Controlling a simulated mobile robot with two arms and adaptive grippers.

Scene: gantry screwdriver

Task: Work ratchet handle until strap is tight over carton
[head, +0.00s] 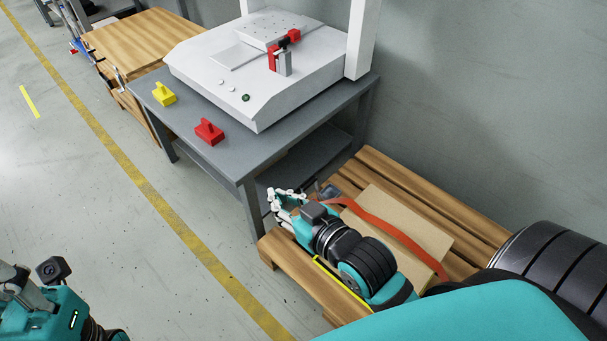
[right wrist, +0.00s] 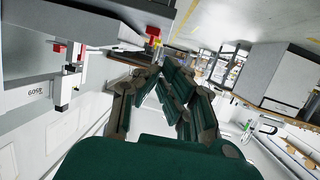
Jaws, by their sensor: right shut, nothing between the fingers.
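A flat brown carton (head: 385,222) lies on the wooden pallet (head: 290,258) at the lower right of the head view. An orange-red strap (head: 385,232) runs over it lengthwise, slightly bowed. A small grey piece (head: 329,191), apparently the ratchet, sits at the strap's far end; its handle position cannot be told. My right gripper (head: 279,195) is beside that piece, to its left, apart from it in the picture, shut and empty. In the right wrist view its fingers (right wrist: 166,82) are together. My left gripper (head: 12,282) is partly cut off at lower left; its fingertips are unclear.
A grey table (head: 240,165) stands behind the pallet, holding a white machine (head: 232,85), a yellow block (head: 164,94) and a red block (head: 209,132). A wall is close on the right. Open floor (head: 90,200) lies to the left.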

